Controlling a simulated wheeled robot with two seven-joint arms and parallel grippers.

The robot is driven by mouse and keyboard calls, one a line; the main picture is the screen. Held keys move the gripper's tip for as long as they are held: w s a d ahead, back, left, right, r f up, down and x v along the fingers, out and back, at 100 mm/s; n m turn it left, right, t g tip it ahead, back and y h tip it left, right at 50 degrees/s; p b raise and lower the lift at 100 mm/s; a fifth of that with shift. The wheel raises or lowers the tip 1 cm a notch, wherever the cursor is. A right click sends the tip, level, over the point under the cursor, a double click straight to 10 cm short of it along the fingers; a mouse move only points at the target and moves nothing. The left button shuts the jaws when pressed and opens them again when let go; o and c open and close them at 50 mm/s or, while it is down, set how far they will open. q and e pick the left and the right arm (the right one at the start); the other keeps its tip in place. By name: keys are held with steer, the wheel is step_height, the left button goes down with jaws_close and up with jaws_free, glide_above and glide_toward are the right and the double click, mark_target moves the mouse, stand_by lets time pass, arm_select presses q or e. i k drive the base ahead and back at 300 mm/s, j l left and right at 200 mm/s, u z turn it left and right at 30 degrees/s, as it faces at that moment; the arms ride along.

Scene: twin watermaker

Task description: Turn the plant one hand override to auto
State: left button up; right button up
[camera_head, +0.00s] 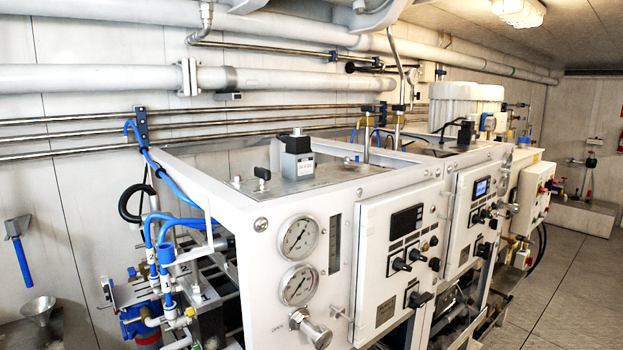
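The nearer white plant cabinet has a control panel (378,285) on its front, with a dark display (407,221) at the top. Below the display are several small black knobs, among them a left knob (401,265) and a right knob (434,264). A larger black handle (420,299) sits low on the panel. The labels are too small to read, so I cannot tell which knob is the hand override or where it points. Neither of my grippers is in view, and nothing touches the panel.
Two pressure gauges, an upper one (299,239) and a lower one (299,285), and a steel knob (312,330) are left of the panel. A second panel with a lit blue display (481,188) stands farther right. The floor (560,290) on the right is clear. Pipes (90,79) line the wall.

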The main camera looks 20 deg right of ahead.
mark_target(263, 175)
steer(key=j+z, duration=0.25)
steer(key=j, duration=0.3)
steer(key=k+j+z, duration=0.1)
steer(key=j+z, duration=0.15)
steer(key=j, duration=0.3)
steer(key=k+j+z, duration=0.1)
steer(key=j+z, duration=0.15)
steer(key=j, duration=0.3)
